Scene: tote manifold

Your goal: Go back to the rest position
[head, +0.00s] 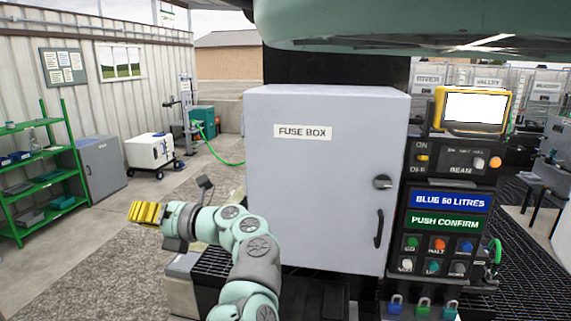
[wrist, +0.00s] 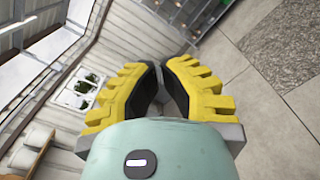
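My gripper (wrist: 161,64) has two yellow ribbed fingers with black inner pads. In the wrist view a narrow gap shows between the fingers, and nothing is held. In the head view my gripper (head: 147,213) points left, at the end of my pale green arm. It is in front of and left of the grey fuse box (head: 325,185), clear of it. The fuse box door is closed.
A control panel (head: 447,205) with a yellow-framed screen (head: 474,108) stands right of the fuse box. Green shelves (head: 40,185), a grey cabinet (head: 102,165) and a white wheeled unit (head: 150,150) stand at left. Gravel and paved floor there is clear.

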